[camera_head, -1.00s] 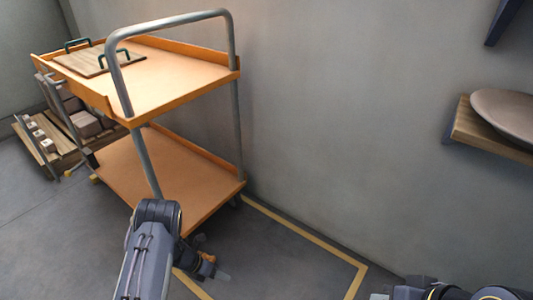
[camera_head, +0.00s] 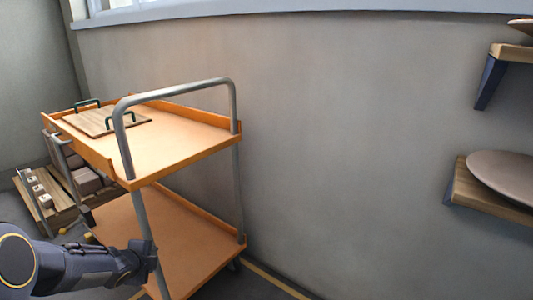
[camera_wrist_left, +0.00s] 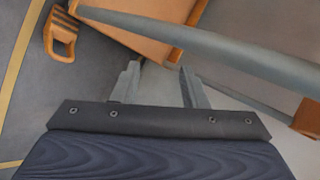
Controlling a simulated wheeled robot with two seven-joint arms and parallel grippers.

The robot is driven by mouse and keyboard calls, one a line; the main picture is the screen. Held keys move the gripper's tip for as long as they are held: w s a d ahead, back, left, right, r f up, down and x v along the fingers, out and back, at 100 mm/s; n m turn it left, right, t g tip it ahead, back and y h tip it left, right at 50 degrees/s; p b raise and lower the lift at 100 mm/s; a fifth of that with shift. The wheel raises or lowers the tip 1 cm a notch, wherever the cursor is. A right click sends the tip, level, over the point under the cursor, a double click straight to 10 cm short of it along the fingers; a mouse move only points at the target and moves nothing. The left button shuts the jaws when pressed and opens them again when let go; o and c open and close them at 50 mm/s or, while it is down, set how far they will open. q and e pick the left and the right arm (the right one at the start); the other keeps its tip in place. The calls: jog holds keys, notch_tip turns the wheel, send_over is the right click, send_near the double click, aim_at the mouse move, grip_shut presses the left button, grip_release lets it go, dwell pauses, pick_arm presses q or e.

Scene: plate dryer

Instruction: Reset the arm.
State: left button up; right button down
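My left arm comes in from the lower left in the head view, stretched to the right, with its gripper (camera_head: 146,262) in front of the orange trolley's (camera_head: 190,145) near post. In the left wrist view the two grey fingers (camera_wrist_left: 160,75) stand apart with nothing between them, so the gripper is open and empty. A grey trolley tube (camera_wrist_left: 240,58) passes close by the fingertips in that view; whether it touches cannot be told. My right gripper is in neither view.
A wooden tray (camera_head: 98,121) with green handles lies on the trolley's top deck. Wall shelves (camera_head: 487,200) hold plates (camera_head: 505,175) at the right. A low rack with boxes (camera_head: 85,182) stands behind at the left. A yellow floor line (camera_wrist_left: 22,60) shows.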

pick_arm(q)
jog(key=s+d+r+n+g, duration=0.1)
jog(key=s+r+n, duration=0.45)
jog(key=s, duration=0.25)
jog(key=s+d+r+n+g, duration=0.1)
jog(key=s+r+n, duration=0.4)
jog(key=s+n, duration=0.3)
jog(key=s+d+n+g+h, duration=0.1)
jog(key=s+d+n+h, duration=0.3)
jog(key=s, duration=0.6)
jog(key=s+d+n+g, duration=0.1)
jog(key=s+d+n, duration=0.2)
jog(key=s+d, duration=0.5)
notch_tip(320, 180, up, 38)
jog(key=a+p, duration=0.1)
jog(key=p, duration=3.7)
jog(key=shift+s+a, duration=0.2)
jog(key=shift+s, duration=0.15)
